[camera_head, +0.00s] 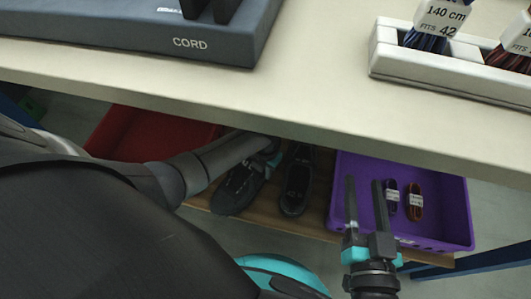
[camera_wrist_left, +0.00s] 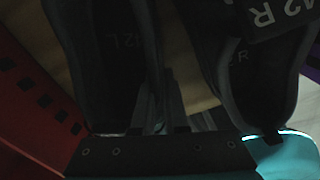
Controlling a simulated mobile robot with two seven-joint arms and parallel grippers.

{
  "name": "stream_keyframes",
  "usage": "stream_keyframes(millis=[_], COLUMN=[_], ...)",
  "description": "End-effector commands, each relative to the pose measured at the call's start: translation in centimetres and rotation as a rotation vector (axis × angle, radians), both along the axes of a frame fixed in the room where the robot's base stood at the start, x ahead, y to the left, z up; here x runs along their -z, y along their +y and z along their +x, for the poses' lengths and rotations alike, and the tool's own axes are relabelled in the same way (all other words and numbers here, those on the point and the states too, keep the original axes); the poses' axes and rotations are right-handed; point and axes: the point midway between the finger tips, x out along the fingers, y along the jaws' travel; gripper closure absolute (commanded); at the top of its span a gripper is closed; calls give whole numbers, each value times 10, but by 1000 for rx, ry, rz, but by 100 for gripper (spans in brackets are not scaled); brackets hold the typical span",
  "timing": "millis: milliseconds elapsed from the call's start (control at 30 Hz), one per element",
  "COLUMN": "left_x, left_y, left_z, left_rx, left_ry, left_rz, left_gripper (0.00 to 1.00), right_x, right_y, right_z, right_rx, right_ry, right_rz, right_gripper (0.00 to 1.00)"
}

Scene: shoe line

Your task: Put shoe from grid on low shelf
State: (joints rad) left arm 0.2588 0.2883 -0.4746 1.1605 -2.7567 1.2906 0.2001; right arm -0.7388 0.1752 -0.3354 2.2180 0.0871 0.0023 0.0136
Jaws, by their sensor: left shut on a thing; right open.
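Two dark shoes are side by side on the wooden low shelf (camera_head: 270,214) under the table. The left shoe (camera_head: 236,190) shows in the left wrist view (camera_wrist_left: 105,55) with a faint "42 L" inside. The right shoe (camera_head: 297,185) shows there too (camera_wrist_left: 265,85), with an "R" marking and a tag. My left gripper (camera_head: 269,157) reaches under the table edge. Its fingers (camera_wrist_left: 163,105) are shut on the near side wall of the left shoe, though darkness blurs the contact. My right gripper (camera_head: 366,195) is open and empty in front of the purple bin.
A red bin (camera_head: 135,135) stands left of the shoes. A purple bin (camera_head: 448,230) with lace packs (camera_head: 414,200) stands right. The table (camera_head: 300,90) overhangs the shelf, carrying a dark CORD grid base (camera_head: 130,30) and a white lace rack (camera_head: 430,68).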

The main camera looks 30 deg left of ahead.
Motion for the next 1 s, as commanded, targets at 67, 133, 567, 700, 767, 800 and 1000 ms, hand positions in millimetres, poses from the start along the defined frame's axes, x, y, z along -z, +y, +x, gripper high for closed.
stream_keyframes(millis=[67, 133, 567, 700, 767, 800, 1000], left_x=[-1, 0, 3, 3, 2, 1, -7], left_y=[0, 0, 0, 0, 0, 0, 0], left_z=[1, 1, 0, 0, 0, 0, 0], left_rx=[0, 0, 0, 0, 0, 0, 1], left_ry=[-1, -1, 1, 1, 0, 0, 0], left_rz=[0, 0, -1, -1, -1, -1, 0], left_gripper=[100, 100, 59, 59, 59, 59, 59], right_x=[0, 0, -1, -1, -1, -1, 4], right_y=[0, 0, 0, 1, 1, 1, -4], right_z=[0, 0, 0, 0, 0, -1, 4], right_rx=[0, 0, 1, 1, 1, 0, -2], right_ry=[1, 1, -8, -7, -6, -4, 52], right_rz=[0, 0, 5, 5, 4, 4, -37], right_gripper=[50, 50, 50, 50, 50, 50, 50])
